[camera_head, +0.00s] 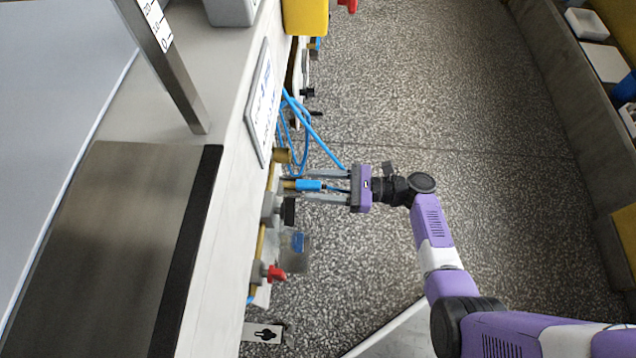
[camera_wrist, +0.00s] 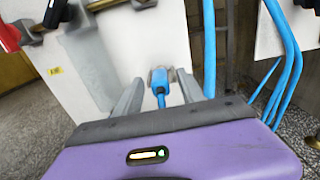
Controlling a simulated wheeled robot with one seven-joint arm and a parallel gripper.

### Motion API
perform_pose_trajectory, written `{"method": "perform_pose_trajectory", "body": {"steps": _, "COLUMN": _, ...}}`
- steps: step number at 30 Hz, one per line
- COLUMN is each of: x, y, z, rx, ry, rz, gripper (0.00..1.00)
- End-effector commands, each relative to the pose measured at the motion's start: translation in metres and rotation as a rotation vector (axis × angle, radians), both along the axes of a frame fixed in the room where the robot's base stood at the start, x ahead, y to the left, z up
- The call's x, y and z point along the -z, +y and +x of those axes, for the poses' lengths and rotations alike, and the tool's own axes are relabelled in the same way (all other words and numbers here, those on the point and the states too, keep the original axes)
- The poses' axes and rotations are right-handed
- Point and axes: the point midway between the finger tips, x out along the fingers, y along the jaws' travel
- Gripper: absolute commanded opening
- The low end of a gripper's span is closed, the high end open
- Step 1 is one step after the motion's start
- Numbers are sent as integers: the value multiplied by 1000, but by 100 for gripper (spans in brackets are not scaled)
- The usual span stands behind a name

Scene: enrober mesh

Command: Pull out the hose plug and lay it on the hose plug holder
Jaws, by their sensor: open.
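The hose plug (camera_head: 310,185) is a blue cylinder on a brass fitting at the machine's side, with a thin blue hose behind it. In the wrist view the plug (camera_wrist: 159,77) shows end-on against a pale wall. My gripper (camera_head: 298,186) is open, its two fingers reaching along either side of the plug, apart from it as far as I can see. In the wrist view the gripper (camera_wrist: 160,82) frames the plug between its fingers. A white plate with a black plug-shaped mark (camera_head: 262,334) sits lower along the machine; it may be the holder, but I cannot be sure.
A red-handled valve (camera_head: 274,273) and a black knob (camera_head: 289,211) stick out beside the gripper. Loose blue hoses (camera_head: 301,120) hang just above it; they also show at right in the wrist view (camera_wrist: 287,65). The speckled floor (camera_head: 470,110) is open to the right.

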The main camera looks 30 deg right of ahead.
Motion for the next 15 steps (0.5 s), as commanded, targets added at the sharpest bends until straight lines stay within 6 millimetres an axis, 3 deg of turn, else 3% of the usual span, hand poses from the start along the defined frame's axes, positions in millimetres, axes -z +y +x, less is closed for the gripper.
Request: {"method": "perform_pose_trajectory", "body": {"steps": 15, "x": -1, "y": -55, "z": -39, "rx": 2, "ry": -1, "rz": -1, "gripper": 47}}
